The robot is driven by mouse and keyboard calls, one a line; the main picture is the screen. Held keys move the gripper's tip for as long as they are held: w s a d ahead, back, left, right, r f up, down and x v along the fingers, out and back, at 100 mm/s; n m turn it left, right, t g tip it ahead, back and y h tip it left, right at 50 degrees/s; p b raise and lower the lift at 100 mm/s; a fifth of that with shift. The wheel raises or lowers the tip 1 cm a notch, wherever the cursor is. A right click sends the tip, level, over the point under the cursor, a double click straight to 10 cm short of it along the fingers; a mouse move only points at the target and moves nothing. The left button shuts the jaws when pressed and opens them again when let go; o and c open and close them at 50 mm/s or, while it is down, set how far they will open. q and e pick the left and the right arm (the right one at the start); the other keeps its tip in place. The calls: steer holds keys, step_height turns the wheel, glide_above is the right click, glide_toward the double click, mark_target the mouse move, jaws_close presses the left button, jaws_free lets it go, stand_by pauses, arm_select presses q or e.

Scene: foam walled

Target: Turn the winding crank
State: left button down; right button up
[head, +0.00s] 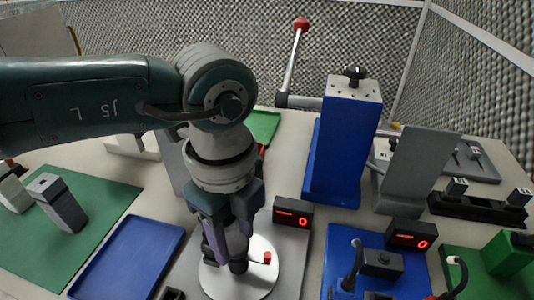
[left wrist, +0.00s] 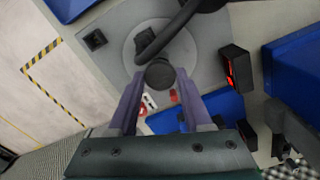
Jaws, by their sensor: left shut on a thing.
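The winding crank's dark round knob (left wrist: 160,75) sits between my left fingertips (left wrist: 153,84) in the left wrist view. My left gripper (head: 232,250) is shut on it, pointing down from above. In the head view the knob (head: 238,267) shows partly below the fingers. Under it is a pale round disc (head: 255,284) on a grey plate, with a small red peg (head: 267,257) near its edge. A dark curved bar (left wrist: 165,35) passes close to the knob in the left wrist view; I cannot tell how they join. My right gripper is out of view.
A black display with a red 0 (head: 293,213) stands beside the disc. A blue tray (head: 130,258) lies to the left. A tall blue block (head: 340,150) with a red-tipped lever (head: 301,24) stands behind. A blue station with a second display (head: 411,235) is at right.

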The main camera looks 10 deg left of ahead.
mark_target(235, 242)
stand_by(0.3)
arm_select(q)
steer(key=shift+c, duration=1.7)
jaws_free()
step_height(235, 242, up, 10)
